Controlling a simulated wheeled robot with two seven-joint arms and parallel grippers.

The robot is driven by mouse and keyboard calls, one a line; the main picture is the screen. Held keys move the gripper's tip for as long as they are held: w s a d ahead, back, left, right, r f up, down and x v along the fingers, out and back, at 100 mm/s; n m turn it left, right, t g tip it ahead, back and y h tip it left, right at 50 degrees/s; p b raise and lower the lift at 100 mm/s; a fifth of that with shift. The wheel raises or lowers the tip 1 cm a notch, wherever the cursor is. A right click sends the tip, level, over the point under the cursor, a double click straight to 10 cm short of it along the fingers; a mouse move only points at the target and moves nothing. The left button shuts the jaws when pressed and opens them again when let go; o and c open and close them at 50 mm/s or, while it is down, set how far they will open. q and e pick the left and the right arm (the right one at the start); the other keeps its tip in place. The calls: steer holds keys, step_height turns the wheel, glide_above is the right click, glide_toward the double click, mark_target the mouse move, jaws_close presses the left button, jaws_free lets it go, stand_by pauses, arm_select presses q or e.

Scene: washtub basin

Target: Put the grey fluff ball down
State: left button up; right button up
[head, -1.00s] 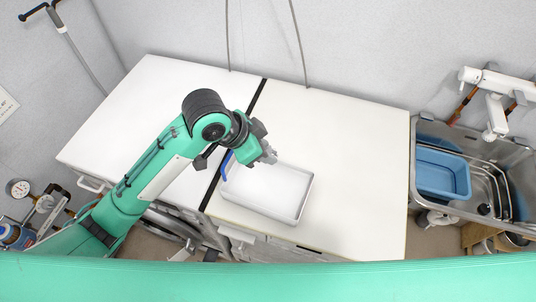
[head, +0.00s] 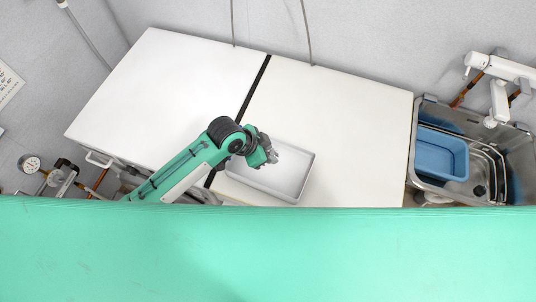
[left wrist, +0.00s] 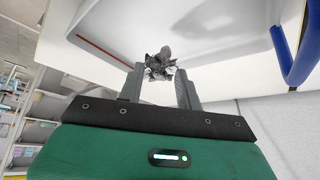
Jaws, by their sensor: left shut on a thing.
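The grey fluff ball (left wrist: 159,67) shows in the left wrist view as a dark, crumpled lump between the fingertips of my left gripper (left wrist: 160,78). The gripper is shut on it. In the head view my left gripper (head: 270,150) is over the upper left part of a white tray (head: 302,172); the ball itself is hard to make out there. The tray also fills the top of the left wrist view (left wrist: 215,50), with its inside behind the ball. I cannot tell whether the ball touches the tray. My right gripper is not in view.
The tray sits on white counters (head: 340,110) with a dark gap (head: 254,92) between them. The counter right of the tray is clear. A metal sink (head: 505,140) with a blue basin (head: 440,155) is at the right. A blue bar (left wrist: 300,55) shows near the tray edge.

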arm_select(q)
step_height(320, 180, down, 4)
steer(key=shift+r+p, duration=0.1)
steer(key=shift+p, duration=0.45)
steer(key=shift+f, duration=0.2)
steer(key=shift+f, duration=0.15)
steer(key=o, duration=1)
steer(key=shift+c, duration=0.2)
